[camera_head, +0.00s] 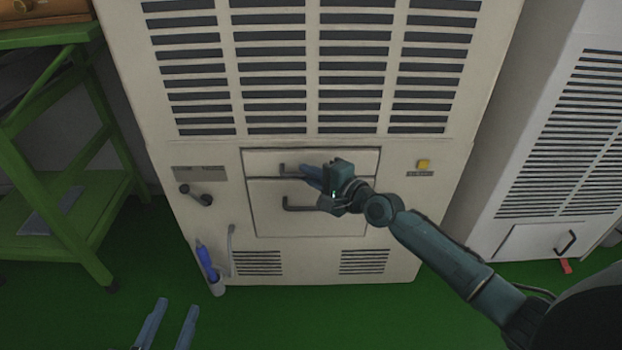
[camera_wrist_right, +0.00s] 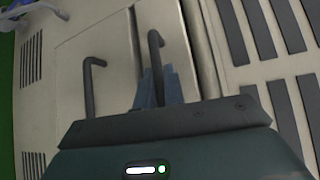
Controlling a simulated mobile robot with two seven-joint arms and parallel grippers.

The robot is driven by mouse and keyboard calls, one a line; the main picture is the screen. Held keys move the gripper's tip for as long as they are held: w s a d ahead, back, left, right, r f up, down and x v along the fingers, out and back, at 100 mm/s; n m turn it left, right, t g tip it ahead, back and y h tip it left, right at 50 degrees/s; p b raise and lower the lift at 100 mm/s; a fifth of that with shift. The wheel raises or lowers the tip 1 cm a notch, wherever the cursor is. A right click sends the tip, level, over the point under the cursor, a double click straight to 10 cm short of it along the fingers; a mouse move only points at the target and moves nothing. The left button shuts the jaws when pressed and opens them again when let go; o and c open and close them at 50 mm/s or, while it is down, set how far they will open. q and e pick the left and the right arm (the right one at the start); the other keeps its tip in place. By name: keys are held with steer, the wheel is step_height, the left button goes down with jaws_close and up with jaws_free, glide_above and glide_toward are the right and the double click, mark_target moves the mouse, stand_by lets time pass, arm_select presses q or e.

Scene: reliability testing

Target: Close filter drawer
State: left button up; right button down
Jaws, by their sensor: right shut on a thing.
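The filter drawer (camera_head: 262,158) is a narrow cream front low on the large vented cabinet, above a taller panel. Its dark handle (camera_head: 284,170) also shows in the right wrist view (camera_wrist_right: 154,42). My right gripper (camera_head: 304,171) is shut on this handle, its blue fingers (camera_wrist_right: 158,85) close together around one end of it. The gripper and wrist hide the drawer's right part. A dark gap runs along the drawer's edge; I cannot tell how far it stands out. My left gripper (camera_head: 178,303) is open and empty at the bottom left, apart from the cabinet.
The taller panel (camera_head: 270,222) below has its own dark handle (camera_head: 287,204). A crank knob (camera_head: 197,195), a blue-handled tool (camera_head: 206,260) and a yellow button (camera_head: 423,164) are on the cabinet. A green cart (camera_head: 70,235) stands left, another cabinet (camera_head: 530,225) right. Green floor lies in front.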

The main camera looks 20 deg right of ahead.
steer(key=c, duration=1.5)
jaws_free()
steer(key=shift+w+d+r, duration=0.1)
steer(key=shift+w, duration=0.15)
arm_select(q)
steer(key=shift+w, duration=0.1)
arm_select(e)
steer(key=shift+r, duration=0.1)
arm_select(q)
steer(key=shift+a+f+n+g+y+p, duration=0.1)
steer(key=shift+a+n+g+y+p, duration=0.15)
steer(key=shift+n+g+y+p, duration=0.35)
arm_select(e)
steer(key=v, duration=1.3)
steer(key=shift+s+f, duration=0.2)
arm_select(q)
steer(key=shift+m, duration=0.3)
